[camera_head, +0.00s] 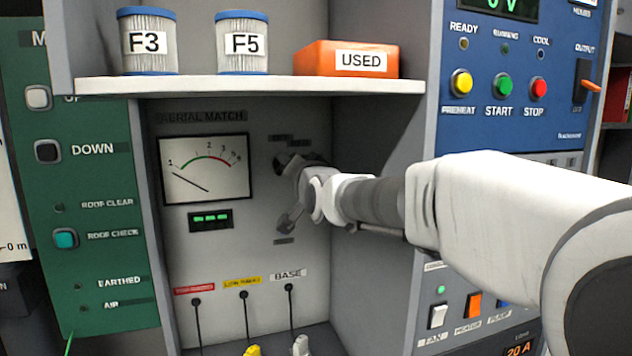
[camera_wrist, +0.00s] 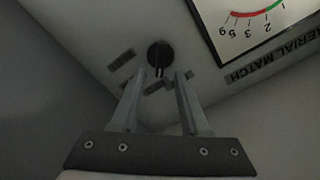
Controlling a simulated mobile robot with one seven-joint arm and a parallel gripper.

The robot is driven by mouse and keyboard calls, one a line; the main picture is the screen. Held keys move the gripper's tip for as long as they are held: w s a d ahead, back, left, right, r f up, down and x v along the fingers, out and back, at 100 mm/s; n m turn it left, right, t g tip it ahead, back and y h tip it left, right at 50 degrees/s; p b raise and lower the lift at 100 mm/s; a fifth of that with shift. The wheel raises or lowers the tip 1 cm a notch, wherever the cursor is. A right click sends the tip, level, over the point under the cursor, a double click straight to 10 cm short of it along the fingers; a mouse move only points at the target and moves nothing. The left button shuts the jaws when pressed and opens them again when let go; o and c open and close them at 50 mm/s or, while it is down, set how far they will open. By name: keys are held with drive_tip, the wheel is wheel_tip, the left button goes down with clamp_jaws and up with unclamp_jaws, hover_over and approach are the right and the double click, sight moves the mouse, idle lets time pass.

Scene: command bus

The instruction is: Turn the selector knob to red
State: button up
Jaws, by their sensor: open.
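A dark round knob (camera_wrist: 160,54) with a pointer line sits on the grey "AERIAL MATCH" panel (camera_head: 262,255) in the wrist view, with small dark labels around it. In the head view a dark knob (camera_head: 281,161) shows in part beside my gripper. My gripper (camera_wrist: 161,75) is open, its two fingertips apart and just short of the knob, one toward each side. Whether they touch it I cannot tell. In the head view my gripper (camera_head: 292,168) partly covers this area. Label wording and any red mark by the knob are unreadable.
A meter (camera_head: 206,168) is left of the knob. A grey lever-like part (camera_head: 290,219) shows below my gripper. A shelf (camera_head: 250,87) with canisters and an orange box (camera_head: 345,59) is above. A side wall (camera_head: 372,150) stands right.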

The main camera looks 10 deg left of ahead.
drive_tip(key=b+v, duration=0.1)
drive_tip(key=v, duration=1.4)
drive_tip(key=shift+s, duration=0.1)
